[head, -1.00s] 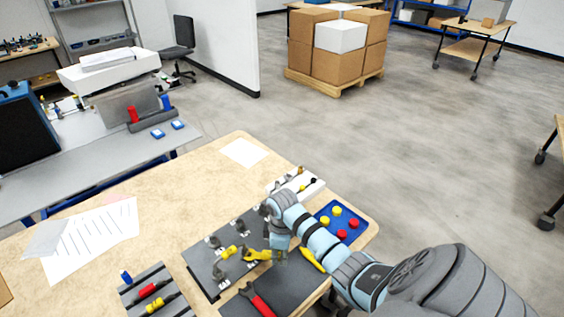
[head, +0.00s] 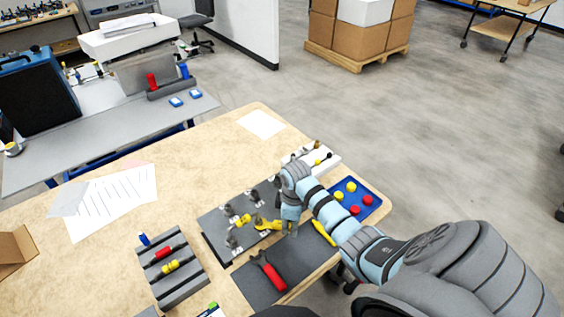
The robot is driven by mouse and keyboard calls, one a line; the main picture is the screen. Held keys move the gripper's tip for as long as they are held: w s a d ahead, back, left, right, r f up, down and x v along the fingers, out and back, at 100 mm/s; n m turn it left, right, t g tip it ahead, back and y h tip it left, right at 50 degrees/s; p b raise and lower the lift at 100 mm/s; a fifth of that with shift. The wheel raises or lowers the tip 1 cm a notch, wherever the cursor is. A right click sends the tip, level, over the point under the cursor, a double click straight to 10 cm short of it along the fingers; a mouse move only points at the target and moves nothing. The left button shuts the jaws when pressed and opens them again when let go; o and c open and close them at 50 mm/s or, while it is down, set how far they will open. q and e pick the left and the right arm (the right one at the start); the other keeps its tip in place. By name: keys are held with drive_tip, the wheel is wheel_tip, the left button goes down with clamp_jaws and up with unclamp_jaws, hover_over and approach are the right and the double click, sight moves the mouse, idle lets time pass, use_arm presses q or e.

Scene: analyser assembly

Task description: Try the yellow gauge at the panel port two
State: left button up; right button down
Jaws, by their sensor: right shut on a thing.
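The dark panel (head: 215,233) lies on the near part of the table, with several small grey port fittings that have white labels. My right gripper (head: 289,230) points down at the panel's right side. It is shut, and a yellow piece (head: 266,224), which looks like the yellow gauge, sits at its fingertips and reaches left over the panel. Whether it touches a port is too small to tell. A second yellow piece (head: 243,220) is just left of it at the ports. My right wrist hides part of the panel's far end.
A grey rack (head: 183,290) at the left holds red, yellow and blue pieces. Red-handled pliers (head: 268,272) lie on a dark mat (head: 252,292). A blue tray (head: 374,205) with yellow and red discs stands beyond my right forearm. The table's left middle is clear apart from papers (head: 115,205).

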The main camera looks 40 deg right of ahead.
idle(0.5)
drive_tip(key=shift+s+d, duration=1.6)
drive_tip(key=shift+s, duration=0.35)
wheel_tip(320, 180, up, 10)
drive_tip(key=shift+p, duration=0.4)
drive_tip(key=shift+r, duration=0.1)
